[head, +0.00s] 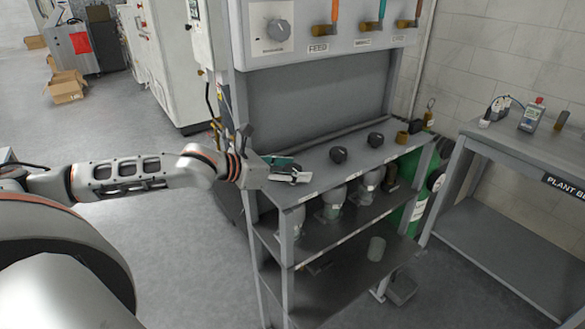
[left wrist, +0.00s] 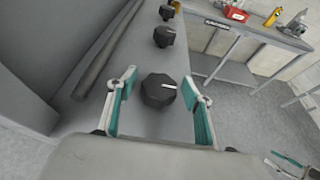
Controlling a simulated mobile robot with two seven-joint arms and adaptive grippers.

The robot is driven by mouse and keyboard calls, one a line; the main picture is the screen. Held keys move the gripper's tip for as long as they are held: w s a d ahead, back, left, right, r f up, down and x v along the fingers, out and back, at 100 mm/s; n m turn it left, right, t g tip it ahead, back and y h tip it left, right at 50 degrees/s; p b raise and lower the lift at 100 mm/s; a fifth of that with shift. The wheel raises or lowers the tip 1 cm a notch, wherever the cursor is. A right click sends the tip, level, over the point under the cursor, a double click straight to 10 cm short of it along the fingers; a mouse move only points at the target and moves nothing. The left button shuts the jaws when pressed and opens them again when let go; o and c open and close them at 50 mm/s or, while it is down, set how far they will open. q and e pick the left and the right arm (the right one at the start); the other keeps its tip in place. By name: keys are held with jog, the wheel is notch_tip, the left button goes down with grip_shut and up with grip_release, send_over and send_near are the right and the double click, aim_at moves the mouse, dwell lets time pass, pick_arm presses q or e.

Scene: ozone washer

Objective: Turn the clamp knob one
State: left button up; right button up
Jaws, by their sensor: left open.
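Several dark clamp knobs stand in a row along the grey shelf top (head: 312,168). In the left wrist view the nearest black faceted knob (left wrist: 158,92), with a white mark on top, is between the two teal-padded fingers of my left gripper (head: 287,172). The fingers are open, with a gap on each side of the knob. In the head view the gripper hides this knob. A second knob (left wrist: 164,37) and a third knob (left wrist: 166,12) stand farther along; they also show in the head view, the second (head: 338,154) and the third (head: 375,139).
A back panel with a dial (head: 278,29) and coloured-handled valves (head: 368,25) rises behind the shelf. Round housings (head: 333,198) hang below the top. A plant bench (head: 520,150) stands to the right. Floor at the left is open.

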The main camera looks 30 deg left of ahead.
pick_arm(q)
jog(key=c, duration=1.1)
jog(key=shift+c, duration=0.2)
